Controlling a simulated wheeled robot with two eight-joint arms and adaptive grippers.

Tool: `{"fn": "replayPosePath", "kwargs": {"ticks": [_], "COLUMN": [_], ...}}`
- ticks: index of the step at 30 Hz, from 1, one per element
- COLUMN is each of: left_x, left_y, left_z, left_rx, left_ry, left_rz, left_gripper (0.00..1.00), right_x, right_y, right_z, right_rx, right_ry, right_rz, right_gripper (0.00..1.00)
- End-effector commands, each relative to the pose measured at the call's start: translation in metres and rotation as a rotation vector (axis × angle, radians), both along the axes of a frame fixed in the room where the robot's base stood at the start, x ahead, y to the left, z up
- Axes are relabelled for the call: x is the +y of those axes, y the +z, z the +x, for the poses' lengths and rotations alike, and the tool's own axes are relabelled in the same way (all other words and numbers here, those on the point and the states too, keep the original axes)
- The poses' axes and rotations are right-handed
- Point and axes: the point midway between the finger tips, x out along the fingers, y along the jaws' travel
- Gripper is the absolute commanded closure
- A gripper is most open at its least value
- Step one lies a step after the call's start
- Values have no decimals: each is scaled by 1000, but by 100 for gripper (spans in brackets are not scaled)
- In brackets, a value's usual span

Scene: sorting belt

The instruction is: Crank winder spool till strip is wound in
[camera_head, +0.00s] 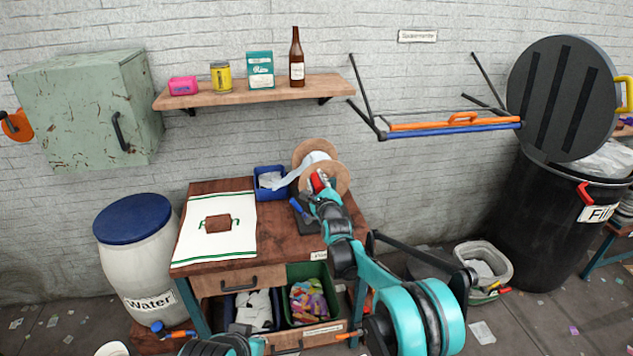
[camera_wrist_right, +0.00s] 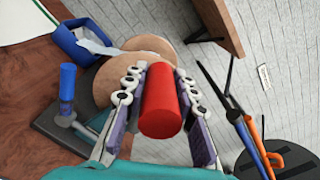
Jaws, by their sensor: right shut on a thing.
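The winder spool has two round tan discs (camera_head: 334,179) and stands at the back right of the wooden workbench. It also shows behind my fingers in the right wrist view (camera_wrist_right: 112,80). A pale strip (camera_head: 289,178) runs from a small blue bin (camera_head: 271,191) to the spool, with white wound between the discs. My right gripper (camera_head: 318,183) is shut on the red crank knob (camera_wrist_right: 160,105), with one finger on each side of it. The crank arm behind the knob is hidden. My left gripper is not in view.
A blue-handled lever (camera_head: 297,207) rises from the dark base left of my gripper. A white cloth (camera_head: 190,240) with a brown block (camera_head: 218,223) covers the bench's left side. A wooden shelf (camera_head: 230,97) hangs above. A black bin (camera_head: 510,215) stands right.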

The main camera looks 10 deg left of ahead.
Motion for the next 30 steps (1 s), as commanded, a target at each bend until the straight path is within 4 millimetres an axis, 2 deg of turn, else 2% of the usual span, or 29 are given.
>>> {"fn": "replayPosePath", "kwargs": {"ticks": [9,10,12,23,26,30], "left_x": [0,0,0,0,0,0], "left_y": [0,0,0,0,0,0], "left_z": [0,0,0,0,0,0], "left_rx": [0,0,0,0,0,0], "left_ry": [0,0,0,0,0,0], "left_rz": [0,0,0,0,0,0], "left_gripper": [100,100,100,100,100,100], "right_x": [-1,-1,-1,-2,-6,-16], "right_y": [-1,-1,-1,0,0,0], "right_z": [0,0,0,-4,-16,-44], "right_rx": [1,1,1,0,0,0], "right_ry": [-1,-1,-1,-1,-1,-1], "right_rz": [-1,-1,-1,-1,-2,-1], "right_gripper": [100,65,52,52,52,52]}}
